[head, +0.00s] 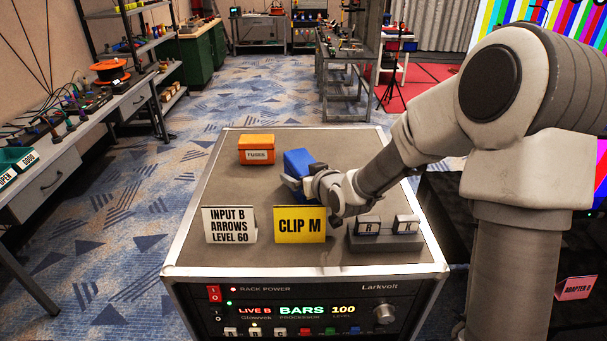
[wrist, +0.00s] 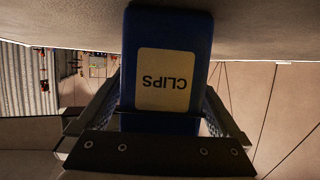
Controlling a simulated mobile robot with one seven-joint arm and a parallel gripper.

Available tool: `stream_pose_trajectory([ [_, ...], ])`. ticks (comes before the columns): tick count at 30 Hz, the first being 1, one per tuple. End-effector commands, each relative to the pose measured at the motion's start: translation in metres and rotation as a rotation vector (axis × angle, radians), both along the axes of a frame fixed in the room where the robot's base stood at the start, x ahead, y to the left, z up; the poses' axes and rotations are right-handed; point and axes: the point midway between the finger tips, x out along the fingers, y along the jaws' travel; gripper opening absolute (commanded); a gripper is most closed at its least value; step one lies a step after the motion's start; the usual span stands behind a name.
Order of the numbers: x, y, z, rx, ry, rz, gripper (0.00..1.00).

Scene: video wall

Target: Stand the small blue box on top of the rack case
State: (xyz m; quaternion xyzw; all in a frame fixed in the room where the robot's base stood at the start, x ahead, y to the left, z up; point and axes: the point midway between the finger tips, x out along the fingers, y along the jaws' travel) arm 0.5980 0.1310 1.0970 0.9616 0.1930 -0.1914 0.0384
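The small blue box (head: 298,160) is over the grey top of the rack case (head: 225,180), near its middle, and looks slightly tilted in the head view. My gripper (head: 299,181) reaches it from the right and front and hides its lower part. In the wrist view the box (wrist: 170,35) shows a cream label reading CLIPS, upside down. My gripper's fingers (wrist: 163,95) lie along both its sides and look shut on it. I cannot tell whether its base touches the case top.
An orange FUSES box (head: 256,150) stands behind, to the left. A white sign card (head: 230,225), a yellow CLIP M card (head: 300,224) and a dark block with two small tiles (head: 386,238) line the front. The case top's left side is clear. A workbench (head: 60,165) runs along the left.

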Motion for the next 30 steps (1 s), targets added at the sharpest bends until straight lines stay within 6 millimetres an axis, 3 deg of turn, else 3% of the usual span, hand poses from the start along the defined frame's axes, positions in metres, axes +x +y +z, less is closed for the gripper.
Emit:
stream_pose_trajectory([
  [11,-0.007,-0.004,0.008,0.000,-0.002,-0.002,1.00],
  [24,-0.074,-0.032,0.038,-0.002,-0.002,-0.002,1.00],
  [30,-0.094,-0.040,0.047,0.000,-0.001,-0.002,1.00],
])
